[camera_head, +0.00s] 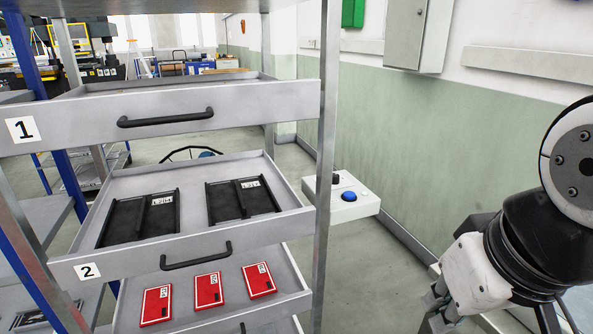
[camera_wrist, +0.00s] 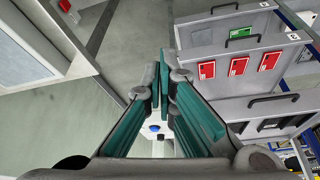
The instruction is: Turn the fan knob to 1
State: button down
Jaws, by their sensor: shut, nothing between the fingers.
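A white control box (camera_head: 352,209) sits right of the drawer rack in the head view. On its top are a round blue part (camera_head: 348,197) and a small black upright part (camera_head: 336,179); which is the fan knob I cannot tell, and no markings are readable. In the wrist view the blue part (camera_wrist: 155,128) shows small, between and beyond the fingers. My gripper (camera_wrist: 163,78) is shut and empty, apart from the box. In the head view it is only partly seen at the lower right.
A metal rack with drawers 1 (camera_head: 165,117) and 2 (camera_head: 185,246) stands left of the box. Drawer 2 holds dark items, and red boxes (camera_head: 208,291) lie in the drawer below. A round wire cage (camera_head: 190,153), perhaps a fan, shows behind. Open floor lies right of the rack.

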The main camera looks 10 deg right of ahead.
aim_at(335, 177)
jog(key=i+j, duration=0.15)
jog(key=i, duration=0.15)
jog(key=i+j, duration=0.15)
jog(key=i, duration=0.2)
jog(key=i+z, duration=0.1)
jog(key=z, duration=0.3)
jog(key=i+j+z, duration=0.15)
jog(key=z, duration=0.25)
jog(key=j+z, duration=0.15)
jog(key=z, duration=0.65)
jog(key=i, duration=0.05)
